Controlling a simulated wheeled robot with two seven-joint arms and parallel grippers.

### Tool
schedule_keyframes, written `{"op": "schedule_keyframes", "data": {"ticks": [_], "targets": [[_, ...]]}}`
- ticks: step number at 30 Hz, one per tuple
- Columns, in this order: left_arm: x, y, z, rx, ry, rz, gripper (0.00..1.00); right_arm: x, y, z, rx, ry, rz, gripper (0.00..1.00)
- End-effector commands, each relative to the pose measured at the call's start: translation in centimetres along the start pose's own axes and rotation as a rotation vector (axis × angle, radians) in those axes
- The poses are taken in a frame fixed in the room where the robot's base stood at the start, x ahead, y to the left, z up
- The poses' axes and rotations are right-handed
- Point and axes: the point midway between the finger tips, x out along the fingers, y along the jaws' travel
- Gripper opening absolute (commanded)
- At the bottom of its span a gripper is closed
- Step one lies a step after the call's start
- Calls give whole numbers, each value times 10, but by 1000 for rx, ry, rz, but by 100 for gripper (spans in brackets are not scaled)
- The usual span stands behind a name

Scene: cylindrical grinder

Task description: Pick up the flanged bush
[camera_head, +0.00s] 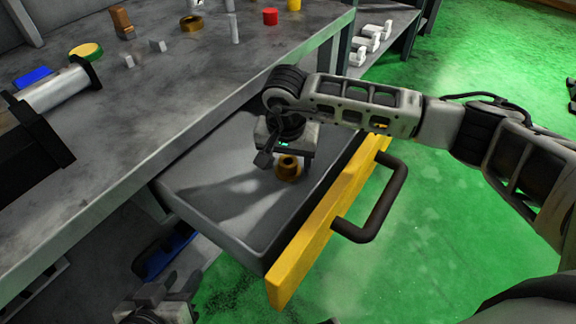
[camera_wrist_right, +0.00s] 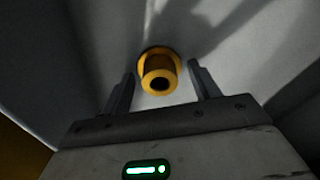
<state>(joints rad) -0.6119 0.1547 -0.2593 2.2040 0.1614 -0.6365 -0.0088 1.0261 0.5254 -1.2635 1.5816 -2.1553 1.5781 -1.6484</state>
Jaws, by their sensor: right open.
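The flanged bush (camera_head: 288,167) is a small brass-yellow ring with a wider flange and a dark bore. It sits in the open drawer (camera_head: 215,195), towards its far right end. In the right wrist view the bush (camera_wrist_right: 160,72) lies between and just beyond the fingertips. My right gripper (camera_head: 286,160) reaches down into the drawer over the bush, with its fingers open on either side; it also shows in the right wrist view (camera_wrist_right: 162,88). No contact with the bush shows. My left gripper (camera_head: 155,303) is at the bottom left, below the drawer, partly cut off.
The drawer has a yellow front (camera_head: 325,235) with a dark handle (camera_head: 375,205). The grey workbench (camera_head: 160,110) above holds a similar brass ring (camera_head: 192,23), a red cylinder (camera_head: 270,16), and a metal cylinder (camera_head: 58,90). Green floor (camera_head: 450,230) is clear at the right.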

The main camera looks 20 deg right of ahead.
Motion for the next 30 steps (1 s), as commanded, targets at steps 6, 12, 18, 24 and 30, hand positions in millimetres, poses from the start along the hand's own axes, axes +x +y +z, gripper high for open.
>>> {"op": "schedule_keyframes", "data": {"ticks": [6, 12, 18, 24, 30], "targets": [[1, 2, 1, 0, -3, 5, 36, 2, 0, 0, 0, 1, -1, 61], [1, 2, 0, 0, 0, 5, 36, 2, 0, 0, 0, 1, -1, 14], [0, 2, -1, 1, 3, 5, 36, 1, -1, -1, 0, 2, -2, 4], [0, 2, -2, 2, 5, 4, 36, -4, -1, -1, 0, 3, -3, 4], [-3, 0, -9, 5, 16, -2, 36, -27, -1, -5, 1, 5, -4, 4]]}}
